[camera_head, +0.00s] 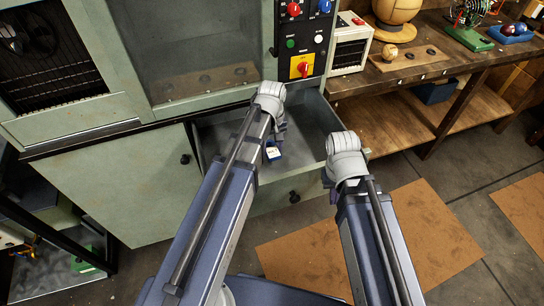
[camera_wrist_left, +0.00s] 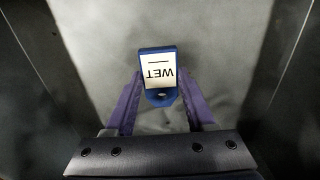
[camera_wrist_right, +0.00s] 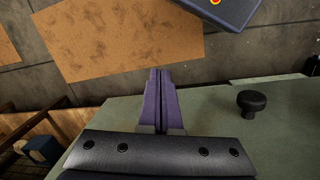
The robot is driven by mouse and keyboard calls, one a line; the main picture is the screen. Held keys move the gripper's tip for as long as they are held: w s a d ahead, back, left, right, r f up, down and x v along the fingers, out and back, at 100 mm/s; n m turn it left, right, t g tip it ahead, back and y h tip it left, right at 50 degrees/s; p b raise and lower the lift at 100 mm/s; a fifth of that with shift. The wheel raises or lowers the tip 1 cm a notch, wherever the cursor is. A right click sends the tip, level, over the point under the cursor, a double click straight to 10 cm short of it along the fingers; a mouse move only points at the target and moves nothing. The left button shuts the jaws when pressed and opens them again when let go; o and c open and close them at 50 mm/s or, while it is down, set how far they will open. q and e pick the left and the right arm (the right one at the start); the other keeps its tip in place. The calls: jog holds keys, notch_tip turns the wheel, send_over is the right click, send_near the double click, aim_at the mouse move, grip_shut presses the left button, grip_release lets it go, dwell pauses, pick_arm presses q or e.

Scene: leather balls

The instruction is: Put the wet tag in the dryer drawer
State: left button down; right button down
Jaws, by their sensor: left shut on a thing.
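The wet tag (camera_wrist_left: 157,72) is a small blue tag with a white face reading "WET", upside down in the left wrist view. My left gripper (camera_wrist_left: 160,92) is shut on it, with a purple finger on each side. In the head view the tag (camera_head: 273,151) shows below my left gripper (camera_head: 272,140), over the inside of the open dryer drawer (camera_head: 316,122). The drawer's grey floor lies under the tag; I cannot tell the exact gap. My right gripper (camera_wrist_right: 160,100) is shut and empty, its purple fingers together, near the drawer's front right corner.
The drawer front has a black knob (camera_head: 294,197). The green cabinet (camera_head: 118,180) has a control panel (camera_head: 303,40) above the drawer. A wooden bench (camera_head: 440,62) stands at the right with balls and a small white heater-like box (camera_head: 350,44). Brown mats (camera_head: 425,235) lie on the floor.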

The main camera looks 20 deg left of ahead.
aim_at(272, 150)
pick_arm(q)
jog(key=shift+f+b, duration=1.8)
jog(key=shift+f, duration=0.05)
jog(key=shift+f, duration=0.15)
jog(key=shift+c, duration=1.2)
grip_release()
notch_tip(272, 150, up, 12)
jog(key=p, duration=1.2)
jog(key=shift+r, duration=0.2)
